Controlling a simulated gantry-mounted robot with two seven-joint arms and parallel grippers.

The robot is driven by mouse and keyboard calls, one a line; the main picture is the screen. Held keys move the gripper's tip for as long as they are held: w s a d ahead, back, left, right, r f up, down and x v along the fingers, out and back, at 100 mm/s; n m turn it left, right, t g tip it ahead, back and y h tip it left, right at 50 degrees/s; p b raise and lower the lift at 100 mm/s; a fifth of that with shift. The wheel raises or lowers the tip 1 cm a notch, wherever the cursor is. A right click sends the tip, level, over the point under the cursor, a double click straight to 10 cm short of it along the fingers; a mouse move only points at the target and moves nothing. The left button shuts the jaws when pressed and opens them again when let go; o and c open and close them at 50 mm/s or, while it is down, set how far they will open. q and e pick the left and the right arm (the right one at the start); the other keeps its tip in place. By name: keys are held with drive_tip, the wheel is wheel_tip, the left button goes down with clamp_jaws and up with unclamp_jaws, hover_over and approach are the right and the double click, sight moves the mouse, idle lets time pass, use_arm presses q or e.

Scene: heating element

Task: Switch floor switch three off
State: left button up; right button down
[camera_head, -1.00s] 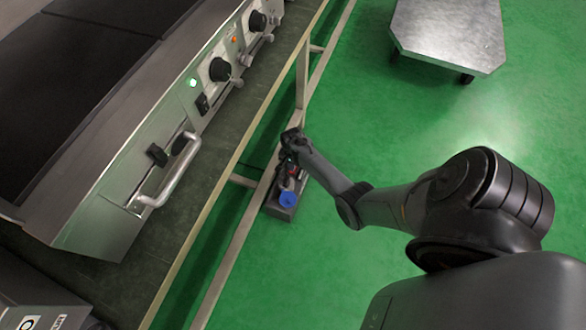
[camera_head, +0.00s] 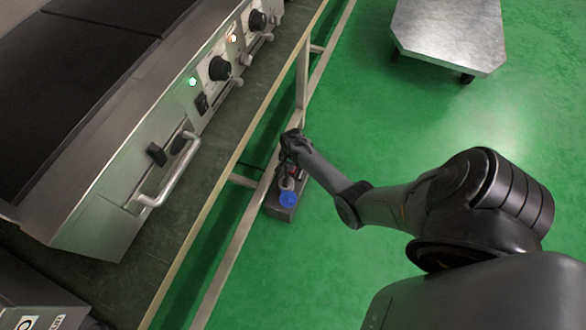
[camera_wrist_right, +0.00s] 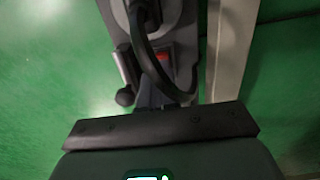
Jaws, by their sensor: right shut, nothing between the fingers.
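The floor switch box (camera_head: 284,211) is a grey unit with a blue round part (camera_head: 288,200), low beside the frame's bottom rail. My right gripper (camera_head: 288,160) is shut at the far end of this box, partly covering it. In the right wrist view, the grey box (camera_wrist_right: 185,45) shows a red switch (camera_wrist_right: 163,57) behind a curved black part. A lever with a dark round end (camera_wrist_right: 124,96) is beside it. I cannot tell whether my gripper touches the switch, or which number it bears. My left gripper is not in view.
A steel heating appliance (camera_head: 120,185) with knobs, a handle and a lit green lamp (camera_head: 192,82) stands on the bench at left. A pale rail (camera_head: 235,250) runs close beside the switch box. A metal platform (camera_head: 448,35) stands at the top right. The green floor between is clear.

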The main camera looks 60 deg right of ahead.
drive_tip(key=shift+f+b, duration=0.3)
drive_tip(key=shift+f, duration=0.4)
idle(0.4)
wheel_tip(320, 180, up, 2)
drive_tip(key=shift+r+p, duration=0.1)
drive_tip(key=shift+p, duration=1.05)
wheel_tip(320, 180, up, 5)
drive_tip(key=p, duration=0.5)
drive_tip(key=shift+p, duration=0.35)
drive_tip(key=shift+s, duration=0.1)
